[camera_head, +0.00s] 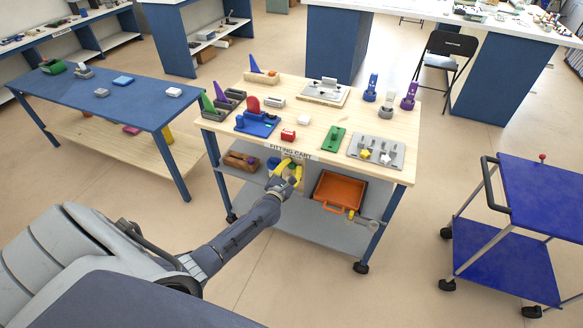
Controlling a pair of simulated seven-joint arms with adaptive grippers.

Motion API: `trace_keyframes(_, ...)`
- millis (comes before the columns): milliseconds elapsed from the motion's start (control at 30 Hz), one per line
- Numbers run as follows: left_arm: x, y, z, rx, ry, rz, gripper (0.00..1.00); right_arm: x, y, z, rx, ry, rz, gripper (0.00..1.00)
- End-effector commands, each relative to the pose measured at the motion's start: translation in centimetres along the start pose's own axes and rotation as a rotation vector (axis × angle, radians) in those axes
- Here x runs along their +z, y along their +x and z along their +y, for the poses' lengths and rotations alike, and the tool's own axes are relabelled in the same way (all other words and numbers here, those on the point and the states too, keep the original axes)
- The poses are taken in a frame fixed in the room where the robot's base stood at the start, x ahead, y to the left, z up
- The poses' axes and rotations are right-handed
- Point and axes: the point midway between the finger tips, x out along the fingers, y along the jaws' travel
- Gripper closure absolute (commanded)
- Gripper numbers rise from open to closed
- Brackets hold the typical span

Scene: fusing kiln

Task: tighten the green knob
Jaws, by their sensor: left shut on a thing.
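My left gripper (289,168) is at the front of the wooden-topped fitting cart (232,133), just below the edge of its top. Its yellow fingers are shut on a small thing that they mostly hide. A little green shows there, which I take for the green knob, but its shape and how far it is turned cannot be made out. My right gripper is not in view.
An orange bin (338,190) is on the cart's shelf, right of my left gripper, with a grey pipe fitting (364,219) beside it.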

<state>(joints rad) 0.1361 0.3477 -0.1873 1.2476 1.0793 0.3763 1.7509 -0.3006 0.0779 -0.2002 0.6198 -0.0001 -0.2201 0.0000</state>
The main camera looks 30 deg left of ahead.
Motion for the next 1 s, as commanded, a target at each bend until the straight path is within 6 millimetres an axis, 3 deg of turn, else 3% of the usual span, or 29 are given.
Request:
trace_keyframes(100,0.0,-0.01,0.0,0.0,0.0,0.0,1.0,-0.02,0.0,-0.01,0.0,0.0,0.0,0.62)
trace_keyframes(533,0.01,0.0,-0.06,0.0,0.062,0.0,1.0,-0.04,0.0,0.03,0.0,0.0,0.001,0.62)
trace_keyframes(1000,-0.06,0.0,-0.25,0.0,0.458,0.0,1.0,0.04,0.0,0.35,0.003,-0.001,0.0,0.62)
